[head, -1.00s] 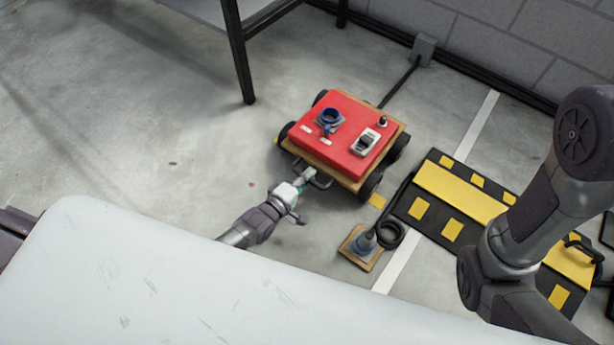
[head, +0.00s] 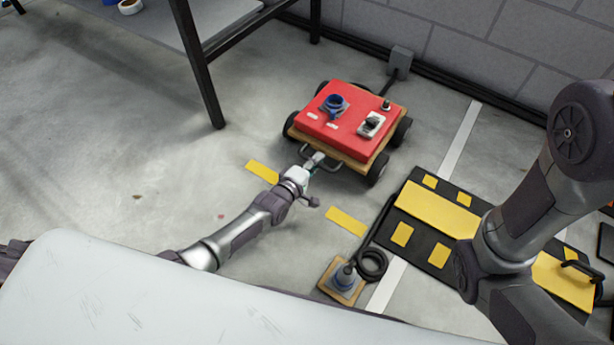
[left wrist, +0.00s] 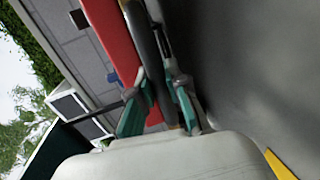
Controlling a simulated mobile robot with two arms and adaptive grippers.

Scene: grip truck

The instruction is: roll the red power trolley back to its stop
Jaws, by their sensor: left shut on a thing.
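The red power trolley (head: 345,125) stands on wheels on the concrete floor, its red top on a wooden base. A blue socket (head: 333,105) and a grey-white switch (head: 371,124) sit on top. A grey bar handle (head: 334,171) sticks out of its near side. My left gripper (head: 315,161) is shut on this handle. In the left wrist view, the teal-padded fingers (left wrist: 160,105) close around the dark bar, with the red side (left wrist: 112,40) beyond. My right arm shows at the right, but its gripper is out of view.
A grey wall box (head: 401,61) is behind the trolley, with a dark bar or cable between. Yellow floor strips (head: 262,171) (head: 346,222) lie on the near side. A black-yellow ramp (head: 440,208) and a plug on a wooden plate (head: 342,280) are right. A table leg (head: 200,75) stands left.

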